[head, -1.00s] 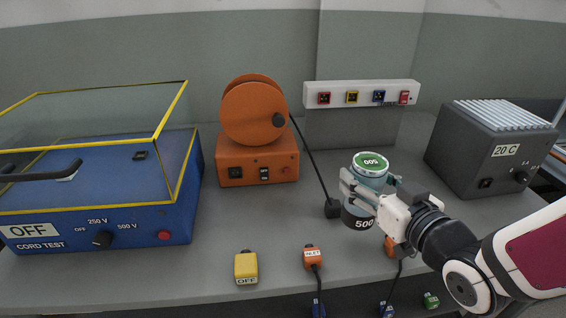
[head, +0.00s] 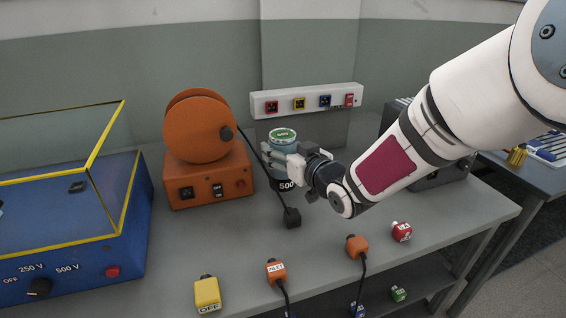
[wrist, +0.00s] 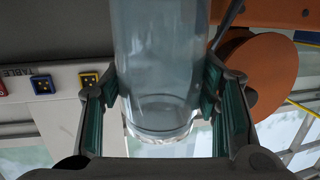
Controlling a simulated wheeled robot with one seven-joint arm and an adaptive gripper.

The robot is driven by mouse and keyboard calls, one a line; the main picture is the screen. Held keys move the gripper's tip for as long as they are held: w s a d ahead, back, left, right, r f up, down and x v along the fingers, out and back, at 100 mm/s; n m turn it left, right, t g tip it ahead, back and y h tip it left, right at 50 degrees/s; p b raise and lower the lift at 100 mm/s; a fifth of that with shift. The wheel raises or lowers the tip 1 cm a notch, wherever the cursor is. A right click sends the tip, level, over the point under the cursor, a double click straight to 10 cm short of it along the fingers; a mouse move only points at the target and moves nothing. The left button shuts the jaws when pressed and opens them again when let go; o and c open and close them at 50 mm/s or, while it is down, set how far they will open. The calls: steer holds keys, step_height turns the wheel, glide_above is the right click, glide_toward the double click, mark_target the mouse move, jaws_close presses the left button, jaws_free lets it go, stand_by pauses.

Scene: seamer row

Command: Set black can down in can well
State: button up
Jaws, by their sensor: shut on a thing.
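My gripper (head: 283,162) is shut around a clear bluish cylinder, a can-like jar (head: 284,145). It has a white and green top and a black lower band marked 500 (head: 287,184). In the wrist view the jar's see-through body (wrist: 160,70) stands between the two finger pads. In the head view it is about upright, above or at the grey bench's back middle; I cannot tell whether its base touches. I see no plain black can and no can well that I can make out.
An orange reel unit (head: 205,180) is left of the jar, and a white socket strip (head: 276,97) is behind. A black plug (head: 292,217) on a cord lies in front. A blue cord tester (head: 70,245) is at left.

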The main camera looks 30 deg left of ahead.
steer(key=shift+w+f, duration=0.1)
steer(key=shift+f, duration=1.55)
steer(key=shift+f+b, duration=0.15)
steer(key=shift+b, duration=0.3)
steer(key=o, duration=1.7)
steer(key=p+v, duration=0.1)
steer(key=v, duration=1.1)
